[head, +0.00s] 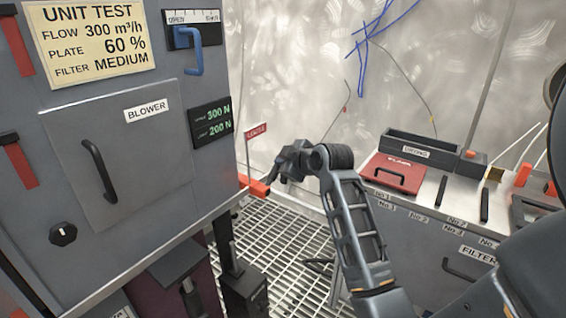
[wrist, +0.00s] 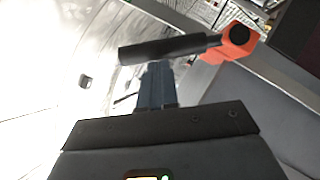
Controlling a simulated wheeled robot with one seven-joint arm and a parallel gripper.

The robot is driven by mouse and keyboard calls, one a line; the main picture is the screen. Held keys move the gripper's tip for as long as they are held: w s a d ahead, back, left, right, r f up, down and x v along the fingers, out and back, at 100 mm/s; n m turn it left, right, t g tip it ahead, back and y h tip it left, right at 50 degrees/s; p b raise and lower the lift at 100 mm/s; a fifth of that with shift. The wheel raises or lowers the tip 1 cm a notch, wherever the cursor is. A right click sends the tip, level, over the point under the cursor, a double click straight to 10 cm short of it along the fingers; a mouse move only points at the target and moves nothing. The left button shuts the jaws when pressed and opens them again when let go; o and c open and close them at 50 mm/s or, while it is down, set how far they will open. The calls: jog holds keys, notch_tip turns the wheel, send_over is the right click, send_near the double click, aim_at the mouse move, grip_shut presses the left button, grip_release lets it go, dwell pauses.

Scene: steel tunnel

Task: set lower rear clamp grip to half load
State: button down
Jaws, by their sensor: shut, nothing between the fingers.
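The lower rear clamp shows as an orange-red block (head: 259,188) at the rear corner of the grey cabinet. In the wrist view the orange block (wrist: 232,44) carries a black cylindrical grip (wrist: 165,49) lying nearly level across the picture. My gripper (head: 272,178) is beside the clamp in the head view. In the wrist view my gripper (wrist: 156,72) is shut and empty, its tips at the black grip's edge; I cannot tell if they touch. A display (head: 212,120) on the cabinet reads 300 N above and 200 N below, the lower line apparently labelled lower.
The cabinet (head: 120,140) has a blower door, a knob (head: 63,234) and a blue handle (head: 190,55). A small red sign (head: 256,131) stands above the clamp. A bench (head: 445,215) with a red case (head: 394,174) is at right. Grating floor (head: 285,240) lies between.

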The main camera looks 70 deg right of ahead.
jog(key=shift+d, duration=0.1)
dwell(0.3)
jog(key=shift+s+d+f+m+y+p, duration=0.15)
jog(key=shift+d+f+m+y+p, duration=0.35)
jog(key=shift+p, duration=0.45)
jog(key=shift+r, duration=0.1)
